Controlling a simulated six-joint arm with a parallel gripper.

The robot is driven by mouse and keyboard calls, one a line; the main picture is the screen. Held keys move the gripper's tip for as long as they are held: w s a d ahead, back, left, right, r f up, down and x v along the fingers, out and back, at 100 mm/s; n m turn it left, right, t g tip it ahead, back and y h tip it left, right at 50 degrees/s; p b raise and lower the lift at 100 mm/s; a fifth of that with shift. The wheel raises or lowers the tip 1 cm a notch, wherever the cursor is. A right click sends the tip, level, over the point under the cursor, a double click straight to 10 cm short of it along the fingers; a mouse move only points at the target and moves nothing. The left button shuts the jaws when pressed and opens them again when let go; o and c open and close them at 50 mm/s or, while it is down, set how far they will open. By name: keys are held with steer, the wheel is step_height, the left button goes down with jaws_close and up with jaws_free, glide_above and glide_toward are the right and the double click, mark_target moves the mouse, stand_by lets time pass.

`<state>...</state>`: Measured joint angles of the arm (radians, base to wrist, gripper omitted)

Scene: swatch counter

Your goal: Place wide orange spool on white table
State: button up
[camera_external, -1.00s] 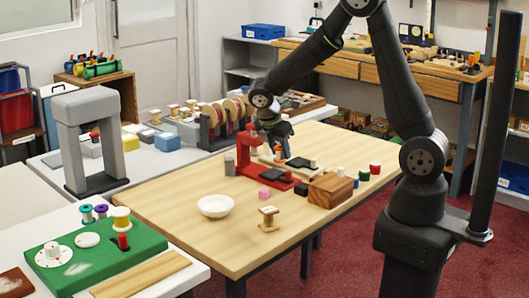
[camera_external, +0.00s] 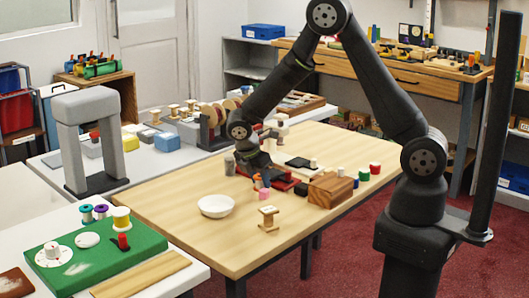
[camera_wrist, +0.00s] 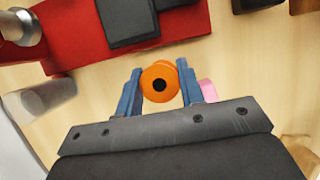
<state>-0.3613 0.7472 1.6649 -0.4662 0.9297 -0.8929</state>
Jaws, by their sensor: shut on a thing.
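The orange spool (camera_wrist: 160,84) is end-on in the wrist view, with a dark hole in its middle. My gripper (camera_wrist: 158,76) is shut on it, one blue finger on each side. In the external view my gripper (camera_external: 259,183) is low over the wooden table, beside the red stand, and the orange spool (camera_external: 257,181) is a small patch partly hidden by it. I cannot tell whether the spool clears the tabletop. A white table (camera_external: 185,277) stands at the front left, and another pale table (camera_external: 150,157) is behind it.
Near my gripper are a pink piece (camera_external: 263,194), the red stand (camera_external: 283,184), a grey cylinder (camera_external: 229,165) and a white bowl (camera_external: 216,206). A wooden spool (camera_external: 268,217) and a wooden block (camera_external: 331,190) stand to the right. A green board (camera_external: 85,255) covers much of the front-left table.

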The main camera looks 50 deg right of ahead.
steer(key=o, duration=1)
steer(key=shift+f, duration=0.15)
steer(key=shift+o, duration=0.2)
steer(key=v, duration=1.1)
steer(key=shift+r, duration=0.25)
steer(key=shift+o, duration=0.4)
steer(key=shift+a+r, duration=0.15)
steer(key=shift+r, duration=0.3)
